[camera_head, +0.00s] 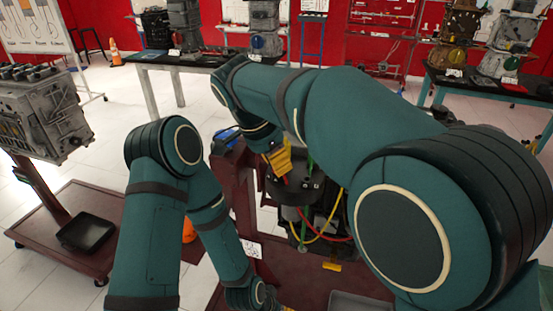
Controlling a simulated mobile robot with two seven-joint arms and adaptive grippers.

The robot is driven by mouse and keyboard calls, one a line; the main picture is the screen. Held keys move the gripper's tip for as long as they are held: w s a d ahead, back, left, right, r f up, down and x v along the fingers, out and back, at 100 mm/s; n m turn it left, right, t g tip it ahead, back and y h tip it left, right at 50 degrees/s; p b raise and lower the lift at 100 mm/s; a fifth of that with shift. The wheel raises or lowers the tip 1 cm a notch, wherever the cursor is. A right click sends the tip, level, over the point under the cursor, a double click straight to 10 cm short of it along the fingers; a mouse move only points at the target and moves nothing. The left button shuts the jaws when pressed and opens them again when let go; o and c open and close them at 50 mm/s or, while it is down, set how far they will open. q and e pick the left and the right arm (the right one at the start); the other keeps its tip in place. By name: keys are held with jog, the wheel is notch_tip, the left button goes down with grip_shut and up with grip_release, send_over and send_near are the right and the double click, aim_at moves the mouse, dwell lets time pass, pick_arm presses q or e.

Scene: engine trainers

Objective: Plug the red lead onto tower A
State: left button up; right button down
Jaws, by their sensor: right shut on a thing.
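My right arm reaches across the view from the right. Its gripper (283,172) has yellow fingers pointing down above a black round cap (300,190) on the engine trainer. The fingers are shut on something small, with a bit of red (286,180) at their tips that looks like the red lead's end. A red lead (337,238) also shows lower down, beside a yellow lead (331,216) and a green lead (303,228). Tower A cannot be made out. Whether the red end touches the cap is unclear. My left arm hangs at the lower left; its gripper is not in view.
A dark red stand (234,190) rises left of the cap. A grey engine (45,115) on a red wheeled stand is at far left, with a black tray (86,233). Tables with engine parts stand along the back.

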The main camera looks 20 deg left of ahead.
jog(key=shift+f, duration=0.2)
dwell(0.5)
jog(key=c, duration=0.9)
grip_release()
